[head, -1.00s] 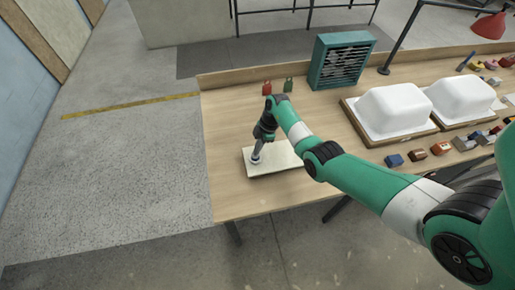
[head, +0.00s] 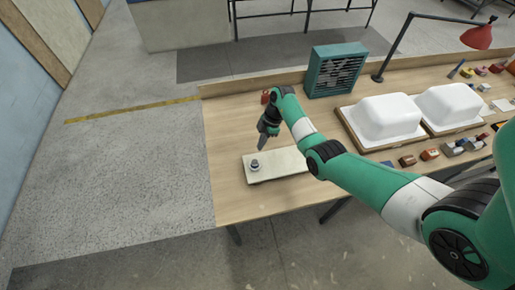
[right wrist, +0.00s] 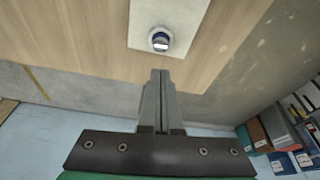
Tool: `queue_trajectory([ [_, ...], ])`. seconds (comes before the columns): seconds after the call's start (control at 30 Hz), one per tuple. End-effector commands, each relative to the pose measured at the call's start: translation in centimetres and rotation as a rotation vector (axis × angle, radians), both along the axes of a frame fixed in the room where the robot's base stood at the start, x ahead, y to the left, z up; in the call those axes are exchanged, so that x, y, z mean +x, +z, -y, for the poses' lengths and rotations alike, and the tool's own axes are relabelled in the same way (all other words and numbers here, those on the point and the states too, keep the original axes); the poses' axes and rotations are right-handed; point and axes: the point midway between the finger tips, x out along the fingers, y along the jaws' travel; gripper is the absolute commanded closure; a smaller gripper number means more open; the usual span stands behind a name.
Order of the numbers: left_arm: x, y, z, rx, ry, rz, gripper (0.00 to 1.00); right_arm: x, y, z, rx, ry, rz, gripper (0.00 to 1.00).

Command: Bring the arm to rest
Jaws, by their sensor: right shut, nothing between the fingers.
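My right arm is green and reaches over the wooden table in the head view. Its gripper (head: 262,142) points down, above and just behind a small round grey object on a pale board. In the right wrist view the two fingers of the gripper (right wrist: 159,76) are together with nothing between them. The round object (head: 255,165) stands on the pale board (head: 285,163) and is apart from the fingers. My left gripper is out of view.
Two white tub shells (head: 388,112) (head: 450,104) sit on wooden bases at the right. A teal vented box (head: 337,70) stands at the back. A red lamp (head: 478,37) hangs over the right side. Several small coloured blocks lie in front of the shells. The table's left front is clear.

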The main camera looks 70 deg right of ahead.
Motion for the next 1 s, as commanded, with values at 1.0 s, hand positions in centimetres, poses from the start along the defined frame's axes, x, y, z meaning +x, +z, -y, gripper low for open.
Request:
queue_trajectory([
  [1.0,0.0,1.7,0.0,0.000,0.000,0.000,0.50,6.2,7.6,-7.8,-0.031,0.240,0.081,1.00],
])
